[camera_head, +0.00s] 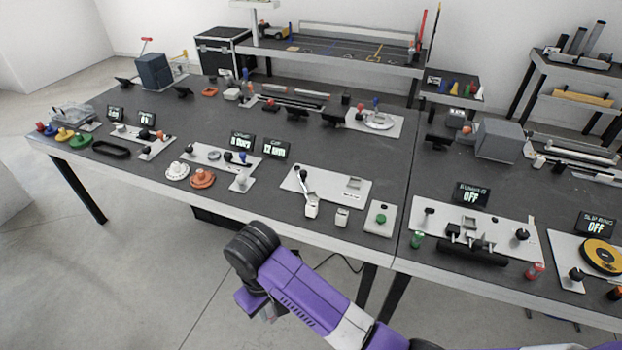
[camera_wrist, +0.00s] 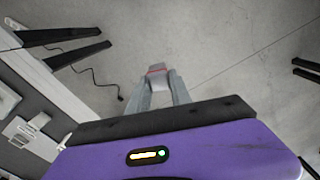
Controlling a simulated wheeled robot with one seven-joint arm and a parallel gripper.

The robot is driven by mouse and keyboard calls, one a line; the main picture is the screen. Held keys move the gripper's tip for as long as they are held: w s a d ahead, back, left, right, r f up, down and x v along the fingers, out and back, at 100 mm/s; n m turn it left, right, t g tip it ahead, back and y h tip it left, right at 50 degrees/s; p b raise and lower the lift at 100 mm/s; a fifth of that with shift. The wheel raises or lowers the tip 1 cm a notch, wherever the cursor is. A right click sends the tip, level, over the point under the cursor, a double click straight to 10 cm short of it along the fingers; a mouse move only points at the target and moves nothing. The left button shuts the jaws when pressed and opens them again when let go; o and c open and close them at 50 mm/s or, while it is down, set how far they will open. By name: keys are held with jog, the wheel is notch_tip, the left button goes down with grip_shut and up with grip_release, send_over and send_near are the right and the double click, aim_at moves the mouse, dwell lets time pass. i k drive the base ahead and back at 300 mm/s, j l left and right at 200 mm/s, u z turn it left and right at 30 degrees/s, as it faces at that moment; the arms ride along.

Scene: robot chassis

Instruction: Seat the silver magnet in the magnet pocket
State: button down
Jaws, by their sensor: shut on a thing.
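My gripper (camera_wrist: 160,84) is shut on a small silver-grey block with a red band, which appears to be the silver magnet (camera_wrist: 156,69). In the wrist view the block sits between the two grey fingertips, with bare floor behind it. I cannot tell for sure which fixture is the magnet pocket. A grey plate (camera_head: 334,197) near the bench's front edge carries a lever and a small raised square fixture (camera_head: 353,183).
The long dark bench (camera_head: 240,120) holds many plates, knobs and small displays. A green-button box (camera_head: 380,219) and a small white block (camera_head: 342,217) stand near its front edge. A cable (camera_wrist: 107,84) lies on the floor by the table legs. The floor before the bench is free.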

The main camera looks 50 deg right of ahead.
aim_at(313, 196)
jog(key=i+j+z, duration=0.4)
jog(key=i+j, duration=0.25)
jog(key=i+j+z, duration=0.4)
jog(key=i+j, duration=0.2)
jog(key=j, duration=0.2)
